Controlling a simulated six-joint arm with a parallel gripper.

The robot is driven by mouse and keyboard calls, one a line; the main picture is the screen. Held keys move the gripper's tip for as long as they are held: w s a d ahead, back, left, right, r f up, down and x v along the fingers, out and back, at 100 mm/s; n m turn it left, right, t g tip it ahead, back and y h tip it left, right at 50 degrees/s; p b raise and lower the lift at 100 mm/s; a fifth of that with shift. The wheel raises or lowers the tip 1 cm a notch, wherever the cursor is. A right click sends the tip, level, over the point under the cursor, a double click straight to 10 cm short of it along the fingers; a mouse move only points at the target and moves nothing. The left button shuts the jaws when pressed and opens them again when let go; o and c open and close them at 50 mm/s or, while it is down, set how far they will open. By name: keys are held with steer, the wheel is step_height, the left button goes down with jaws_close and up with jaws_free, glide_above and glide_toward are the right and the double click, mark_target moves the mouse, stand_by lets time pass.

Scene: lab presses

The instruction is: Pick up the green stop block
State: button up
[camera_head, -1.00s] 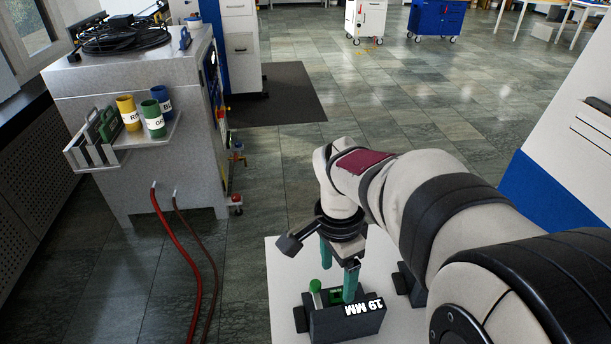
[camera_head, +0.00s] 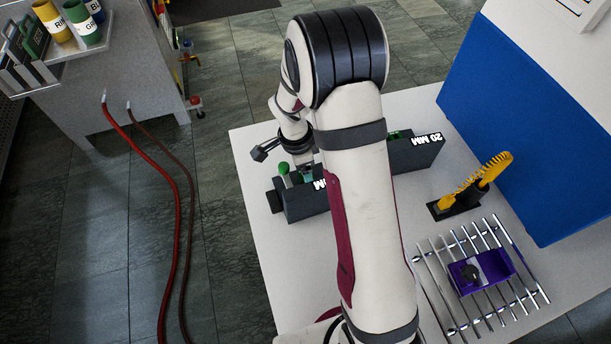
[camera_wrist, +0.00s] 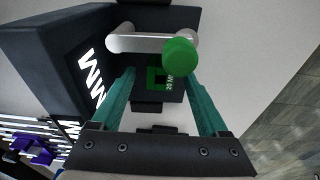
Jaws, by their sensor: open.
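A small green stop block (camera_wrist: 153,84) with a white "20 M…" mark sits in a dark press (camera_wrist: 72,62) in the wrist view. Beside it a pale lever ends in a round green knob (camera_wrist: 180,58), which partly covers the view of the block. My gripper (camera_wrist: 160,76) is open, its teal fingers on either side of the block with gaps visible; contact cannot be told. In the head view my gripper (camera_head: 304,172) reaches down at this press (camera_head: 305,204), next to the green knob (camera_head: 283,168). The block is not clear there.
A second dark press (camera_head: 415,152) marked "20 MM" stands right behind my arm. A blue panel (camera_head: 520,125) borders the right.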

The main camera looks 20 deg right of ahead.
steer(key=shift+d+f, duration=0.1)
steer(key=shift+f, duration=0.65)
jaws_close()
step_height(320, 180, up, 10)
step_height(320, 180, up, 8)
steer(key=n, duration=0.8)
glide_above(301, 178)
steer(key=s+a+r+n+t+y, duration=0.1)
steer(key=s+a+r+n, duration=0.1)
steer(key=r+n, duration=0.7)
steer(key=shift+s+n, duration=0.5)
steer(key=shift+s, duration=0.1)
